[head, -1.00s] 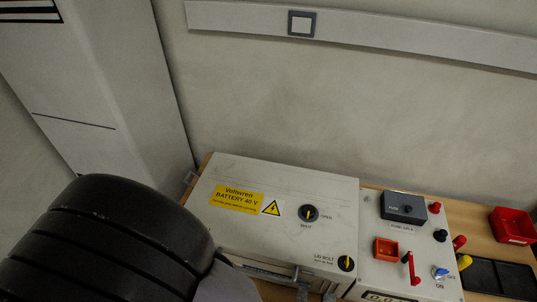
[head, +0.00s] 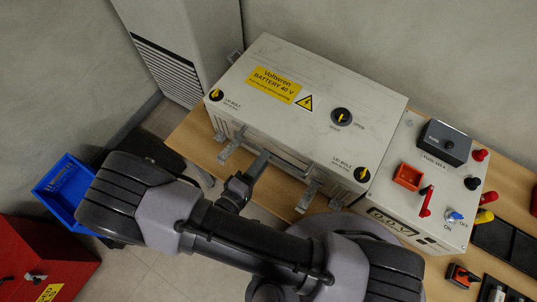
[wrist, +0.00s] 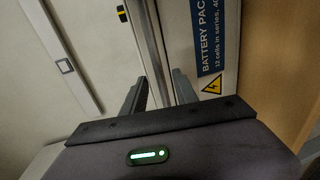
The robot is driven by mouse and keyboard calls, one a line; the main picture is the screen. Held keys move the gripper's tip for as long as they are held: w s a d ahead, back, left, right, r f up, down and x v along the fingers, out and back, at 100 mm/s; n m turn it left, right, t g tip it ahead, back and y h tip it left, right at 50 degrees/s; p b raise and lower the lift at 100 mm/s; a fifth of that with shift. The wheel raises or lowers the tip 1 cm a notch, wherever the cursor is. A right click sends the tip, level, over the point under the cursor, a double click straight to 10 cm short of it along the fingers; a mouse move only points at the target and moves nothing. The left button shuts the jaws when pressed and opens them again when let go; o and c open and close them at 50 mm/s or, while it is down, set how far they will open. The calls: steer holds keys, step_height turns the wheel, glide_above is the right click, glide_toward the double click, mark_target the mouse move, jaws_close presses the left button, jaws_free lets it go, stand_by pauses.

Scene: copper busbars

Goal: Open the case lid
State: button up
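The pale battery case (head: 300,95) stands on the bench with its lid flat and shut. The lid carries a yellow label (head: 273,84), a central vent knob (head: 341,117) and two lid bolt knobs, left (head: 216,94) and right (head: 362,174). Two metal latches, left (head: 232,146) and right (head: 308,194), stick out from the front. My gripper (head: 262,158) is at the front edge between the latches. In the wrist view its fingers (wrist: 158,92) are apart, with the lid's front edge strip between them; contact cannot be told. The blue battery label (wrist: 208,35) is right of them.
A control panel (head: 395,205) with a red lever (head: 426,201) and grey box (head: 446,142) adjoins the case on the right. A blue bin (head: 66,190) and red box (head: 40,265) lie at lower left. A tall cabinet (head: 180,45) stands behind left. Wall space above the lid looks clear.

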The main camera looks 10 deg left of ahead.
steer(key=shift+x, duration=1.85)
jaws_close()
